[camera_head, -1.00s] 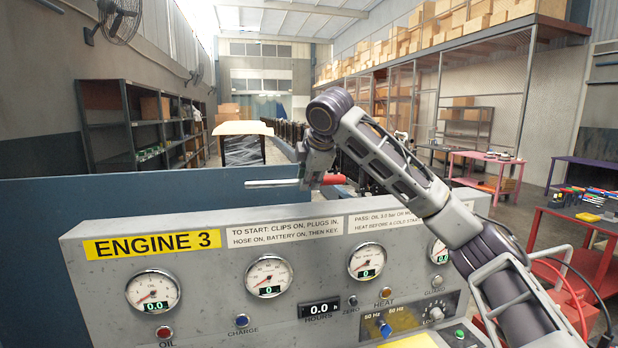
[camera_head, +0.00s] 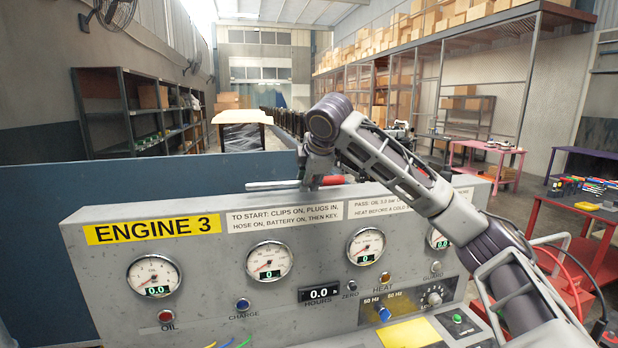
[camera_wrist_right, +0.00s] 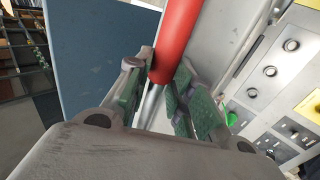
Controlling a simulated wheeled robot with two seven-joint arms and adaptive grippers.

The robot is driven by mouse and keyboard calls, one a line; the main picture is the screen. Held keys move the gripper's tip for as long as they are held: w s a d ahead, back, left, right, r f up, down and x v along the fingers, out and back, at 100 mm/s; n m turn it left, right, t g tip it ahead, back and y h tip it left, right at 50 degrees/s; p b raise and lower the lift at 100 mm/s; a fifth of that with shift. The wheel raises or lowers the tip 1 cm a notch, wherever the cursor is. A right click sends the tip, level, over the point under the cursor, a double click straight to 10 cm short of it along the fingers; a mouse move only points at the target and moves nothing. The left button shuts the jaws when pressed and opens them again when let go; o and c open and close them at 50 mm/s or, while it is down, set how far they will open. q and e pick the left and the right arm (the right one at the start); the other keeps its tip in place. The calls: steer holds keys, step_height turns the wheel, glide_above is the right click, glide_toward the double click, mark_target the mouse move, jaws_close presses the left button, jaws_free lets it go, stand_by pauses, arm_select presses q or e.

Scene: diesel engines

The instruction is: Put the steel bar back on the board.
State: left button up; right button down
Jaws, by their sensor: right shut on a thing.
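The steel bar (camera_head: 272,185) has a red grip and lies roughly level behind the top edge of the engine panel. In the right wrist view the red grip (camera_wrist_right: 180,38) runs up from between the green-padded fingers (camera_wrist_right: 160,95), and bare steel shows between the fingers. My left gripper is out of view. I cannot tell which surface is the board.
The grey ENGINE 3 panel (camera_head: 200,255) with gauges and knobs stands in front, close below the gripper. A blue partition (camera_head: 120,200) is behind it at left. A red bench (camera_head: 585,235) with tools stands at right. Shelves (camera_head: 140,110) line the left wall.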

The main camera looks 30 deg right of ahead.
steer(key=shift+f, duration=0.3)
steer(key=c, duration=1.2)
jaws_free()
steer(key=shift+o, duration=0.2)
steer(key=shift+f, duration=0.15)
steer(key=shift+c, duration=0.4)
steer(key=shift+s+r, duration=0.15)
steer(key=shift+r, duration=0.1)
steer(key=shift+p+v, duration=0.6)
steer(key=shift+v, duration=2.75)
